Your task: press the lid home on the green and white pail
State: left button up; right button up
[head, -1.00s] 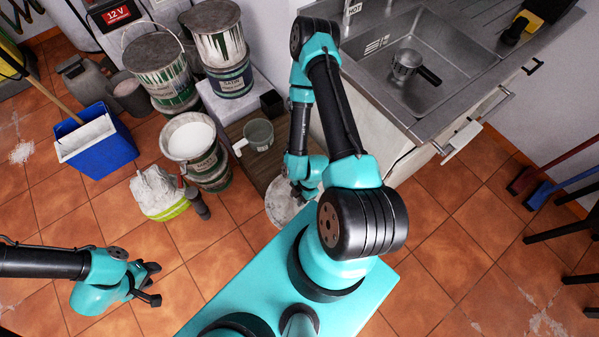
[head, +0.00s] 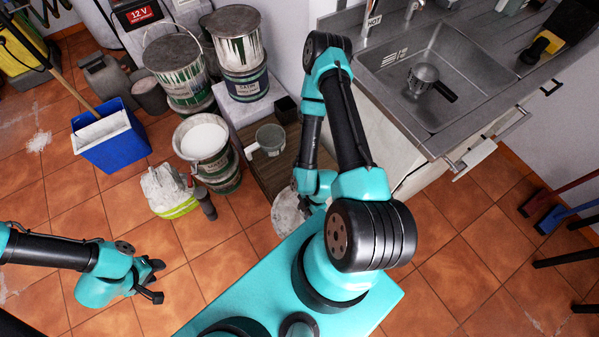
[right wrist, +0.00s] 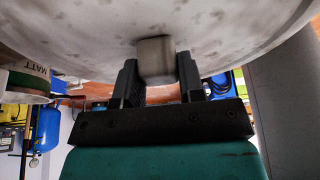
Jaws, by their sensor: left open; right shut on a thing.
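The green and white pail (head: 221,166) stands open on the floor, left of the wooden box, with white paint (head: 203,141) inside. It also shows at the left edge of the right wrist view, with a MATT label (right wrist: 28,67). My right gripper (right wrist: 157,70) is shut on the grey knob (right wrist: 156,58) of the pale, smudged lid (right wrist: 100,25). In the head view the lid (head: 285,215) is right of and nearer than the pail, apart from it. My right arm partly hides the lid and gripper there. My left gripper (head: 152,281) is open and empty over the floor tiles.
Two closed tins (head: 177,75) (head: 243,65) stand behind the pail. A wooden box (head: 262,170) with a small pot (head: 268,140) is right of it. A lime and white tub (head: 168,190) and blue bucket (head: 112,140) are left. The sink counter (head: 440,60) bounds the right.

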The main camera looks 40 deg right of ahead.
jog(key=w+d+m, duration=0.1)
jog(key=w, duration=0.1)
jog(key=w+d+m+t, duration=0.1)
jog(key=w+d, duration=0.1)
jog(key=w+d+m, duration=0.1)
jog(key=w, duration=0.1)
jog(key=shift+w+d+r+m+h, duration=0.3)
jog(key=shift+w+d+r+h, duration=0.05)
jog(key=shift+w+r+h, duration=0.05)
jog(key=w+a+r+m+t+h, duration=0.1)
jog(key=w+a+r+m, duration=0.2)
jog(key=w, duration=0.7)
jog(key=w+a+r+m+t+h, duration=0.1)
jog(key=w+a+r+m, duration=0.3)
jog(key=w+r, duration=0.3)
jog(key=w+a+r+m+h, duration=0.1)
jog(key=w+a+r+m, duration=0.2)
jog(key=w, duration=1)
notch_tip(320, 180, up, 2)
jog(key=shift+w+a+r+m+t+h, duration=0.1)
jog(key=shift+w+a+m+t+h, duration=0.25)
jog(key=shift+m, duration=0.85)
